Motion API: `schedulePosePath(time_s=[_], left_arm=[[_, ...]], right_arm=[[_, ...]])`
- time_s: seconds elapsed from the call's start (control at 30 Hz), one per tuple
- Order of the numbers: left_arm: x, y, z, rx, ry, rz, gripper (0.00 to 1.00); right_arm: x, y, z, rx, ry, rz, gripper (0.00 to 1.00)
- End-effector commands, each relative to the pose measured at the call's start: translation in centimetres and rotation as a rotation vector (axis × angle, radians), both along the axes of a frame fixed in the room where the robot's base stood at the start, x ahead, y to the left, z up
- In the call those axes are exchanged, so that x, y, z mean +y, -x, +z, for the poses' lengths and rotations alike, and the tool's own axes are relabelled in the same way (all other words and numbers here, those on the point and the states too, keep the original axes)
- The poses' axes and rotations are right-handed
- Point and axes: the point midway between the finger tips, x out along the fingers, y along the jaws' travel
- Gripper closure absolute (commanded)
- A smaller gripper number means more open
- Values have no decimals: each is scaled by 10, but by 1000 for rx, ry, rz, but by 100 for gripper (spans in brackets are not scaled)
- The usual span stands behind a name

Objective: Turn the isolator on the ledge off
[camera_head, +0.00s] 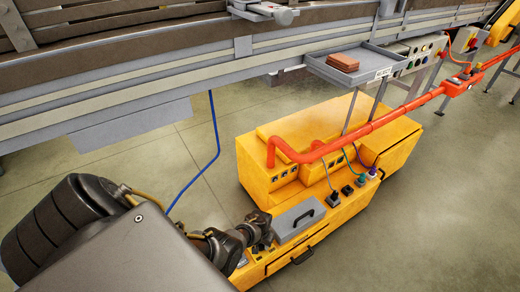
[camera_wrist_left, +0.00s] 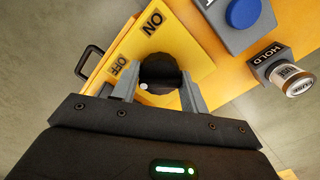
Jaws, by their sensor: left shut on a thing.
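The isolator is a yellow plate (camera_wrist_left: 190,52) marked ON and OFF, with a black rotary knob (camera_wrist_left: 160,70), in the left wrist view. ON is at the top of the plate and OFF at its left. A white dot shows on the knob's lower left side; I cannot tell surely which label the knob points to. My left gripper (camera_wrist_left: 157,92) is shut on the knob, with a finger on each side. In the head view my left gripper (camera_head: 262,238) is down at the near end of the yellow cabinet's ledge (camera_head: 345,211), and the isolator is mostly hidden there. My right gripper is not in view.
A blue button (camera_wrist_left: 243,12) and a HOLD-marked fitting with a fuse (camera_wrist_left: 290,78) sit right of the isolator. A grey box with a handle (camera_head: 297,219) stands beside my gripper. A red pipe (camera_head: 350,138) and the conveyor (camera_head: 130,65) lie beyond.

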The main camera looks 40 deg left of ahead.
Motion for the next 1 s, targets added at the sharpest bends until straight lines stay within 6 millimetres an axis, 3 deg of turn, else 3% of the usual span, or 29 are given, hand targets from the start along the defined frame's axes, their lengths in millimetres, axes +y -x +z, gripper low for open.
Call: schedulePosePath(time_s=[0.6,0.63,0.77,1.0], left_arm=[[1,-4,2,-10,-1,42,79],[1,-4,2,-10,-1,42,55],[1,-3,1,-8,-2,42,38],[0,-2,1,-4,-1,41,34]], right_arm=[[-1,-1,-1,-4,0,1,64],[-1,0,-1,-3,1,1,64],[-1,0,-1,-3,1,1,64],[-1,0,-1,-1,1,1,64]])
